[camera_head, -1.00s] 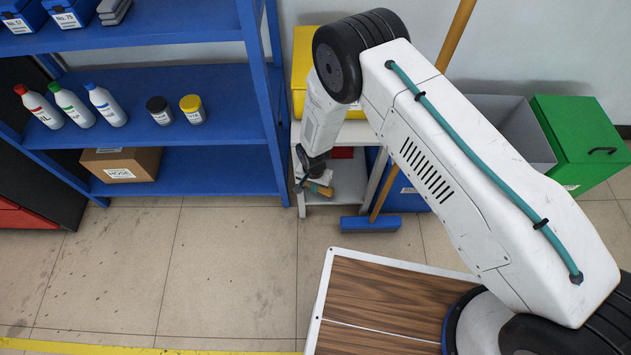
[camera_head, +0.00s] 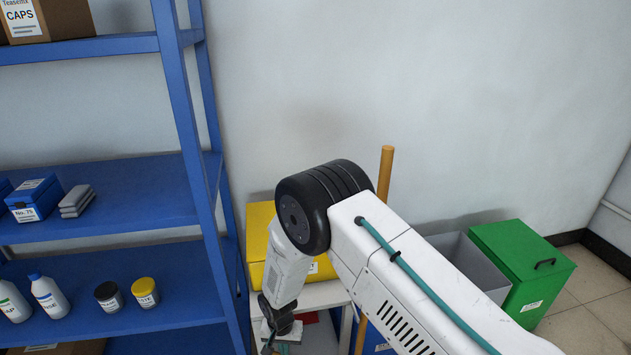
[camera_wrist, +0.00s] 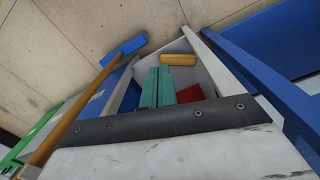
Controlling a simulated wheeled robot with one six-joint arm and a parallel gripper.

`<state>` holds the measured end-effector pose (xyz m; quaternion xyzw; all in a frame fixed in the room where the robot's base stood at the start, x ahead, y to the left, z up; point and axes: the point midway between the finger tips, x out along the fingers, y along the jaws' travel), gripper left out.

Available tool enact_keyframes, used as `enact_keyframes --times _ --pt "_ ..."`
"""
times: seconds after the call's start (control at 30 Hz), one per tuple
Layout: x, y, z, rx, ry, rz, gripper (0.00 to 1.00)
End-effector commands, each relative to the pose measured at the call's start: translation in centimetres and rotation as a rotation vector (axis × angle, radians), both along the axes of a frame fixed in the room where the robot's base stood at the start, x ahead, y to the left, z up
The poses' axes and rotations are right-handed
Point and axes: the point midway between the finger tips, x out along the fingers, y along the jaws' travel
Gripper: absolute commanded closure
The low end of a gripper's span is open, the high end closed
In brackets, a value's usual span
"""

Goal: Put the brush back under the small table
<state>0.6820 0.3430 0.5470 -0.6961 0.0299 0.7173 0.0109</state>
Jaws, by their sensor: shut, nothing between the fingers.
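The brush (camera_wrist: 178,59) shows in the wrist view as a short wooden piece lying on the pale lower shelf of the small white table (camera_wrist: 208,72); I cannot make out its bristles. My gripper (camera_wrist: 158,68) has its two teal fingers together, empty, with their tips just short of the brush; I cannot tell whether they touch it. In the head view the small table (camera_head: 322,295) stands right of the blue rack, and my gripper (camera_head: 268,345) is low at its front, partly cut off by the bottom edge. The brush is not visible there.
A red thing (camera_wrist: 190,93) lies on the shelf beside the fingers. A broom (camera_head: 386,165) leans right of the table. A yellow box (camera_head: 257,225) is on the table top. Blue rack (camera_head: 185,130) at left; grey bin (camera_head: 490,275) and green bin (camera_head: 525,260) at right.

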Motion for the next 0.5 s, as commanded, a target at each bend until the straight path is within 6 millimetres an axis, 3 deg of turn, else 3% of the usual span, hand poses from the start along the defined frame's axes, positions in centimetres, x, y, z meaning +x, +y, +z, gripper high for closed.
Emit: enact_keyframes --times 0.17,0.23,0.37,0.5 --pt "-3.7 -3.2 -0.1 -0.086 0.127 0.121 1.00" --pt "-5.0 -4.6 2.3 -0.116 0.183 0.179 1.00" --pt "-5.5 -6.7 7.0 -0.134 0.240 0.233 1.00" --pt "-5.6 -9.0 13.0 -0.134 0.280 0.272 1.00"
